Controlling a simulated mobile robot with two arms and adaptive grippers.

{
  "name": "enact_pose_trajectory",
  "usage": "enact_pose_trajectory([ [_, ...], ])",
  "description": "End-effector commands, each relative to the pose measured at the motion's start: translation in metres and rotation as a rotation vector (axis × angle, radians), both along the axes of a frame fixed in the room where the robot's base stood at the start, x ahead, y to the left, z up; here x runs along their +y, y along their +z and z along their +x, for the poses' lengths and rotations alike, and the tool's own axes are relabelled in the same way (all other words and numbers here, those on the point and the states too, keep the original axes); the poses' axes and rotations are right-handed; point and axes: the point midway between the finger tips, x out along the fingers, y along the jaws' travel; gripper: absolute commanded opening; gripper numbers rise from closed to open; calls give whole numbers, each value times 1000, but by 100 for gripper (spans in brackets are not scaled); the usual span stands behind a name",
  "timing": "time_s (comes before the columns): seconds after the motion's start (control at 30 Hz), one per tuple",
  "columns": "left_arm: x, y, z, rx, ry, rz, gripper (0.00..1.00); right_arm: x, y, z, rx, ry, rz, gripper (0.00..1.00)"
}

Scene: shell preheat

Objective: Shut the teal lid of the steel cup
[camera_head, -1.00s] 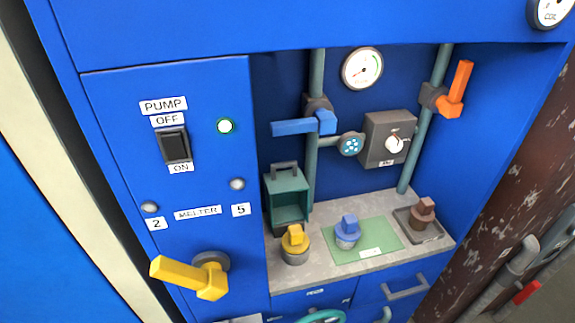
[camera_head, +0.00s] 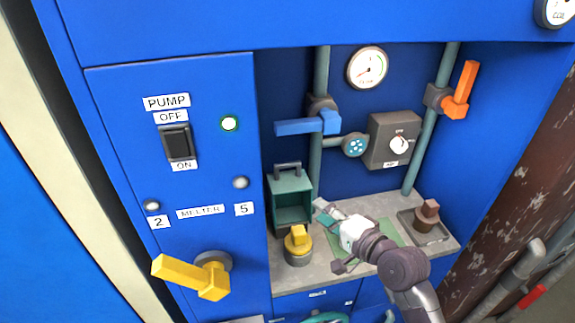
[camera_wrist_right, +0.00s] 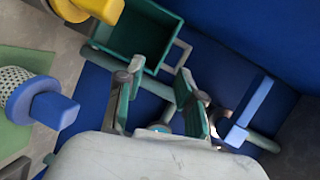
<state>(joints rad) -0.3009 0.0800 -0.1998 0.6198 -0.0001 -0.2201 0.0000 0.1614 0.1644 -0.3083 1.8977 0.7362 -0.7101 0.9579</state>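I cannot make out a steel cup with a teal lid in either view. An open teal box (camera_head: 291,197) with a grey handle stands at the counter's left back; it also shows at the top of the wrist view (camera_wrist_right: 135,40). My right gripper (camera_head: 322,212) is over the counter, just right of this box, and hides the blue-topped piece. In the wrist view its two teal-padded fingers (camera_wrist_right: 160,72) are apart, with nothing seen held between them. The box lies beyond the fingertips there. My left gripper is not in view.
A yellow-topped piece (camera_head: 298,246) stands in front of the box, and a brown-topped one (camera_head: 428,217) in a tray at right. The blue-topped piece (camera_wrist_right: 40,102) shows in the wrist view. Pipes with a blue handle (camera_head: 308,124) and orange handle (camera_head: 461,88) rise behind.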

Motion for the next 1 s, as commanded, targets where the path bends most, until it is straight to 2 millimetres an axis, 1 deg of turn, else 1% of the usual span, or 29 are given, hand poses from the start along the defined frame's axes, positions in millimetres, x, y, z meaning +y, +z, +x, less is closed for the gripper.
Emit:
enact_pose_trajectory([
  [0.03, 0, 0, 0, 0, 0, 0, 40, 3, 16, 14, 0, -10, 80, 38],
  [0.1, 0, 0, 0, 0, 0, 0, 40, 5, 30, 25, 8, -20, 161, 38],
  [0.2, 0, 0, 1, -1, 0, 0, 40, 8, 37, 33, 15, -25, 213, 38],
  [0.37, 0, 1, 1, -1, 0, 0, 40, 20, 37, 47, 17, -26, 219, 38],
  [0.8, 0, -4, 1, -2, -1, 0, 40, 78, 28, 115, 15, -26, 212, 38],
  [1.0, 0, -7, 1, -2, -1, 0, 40, 92, 26, 131, 15, -26, 212, 38],
])
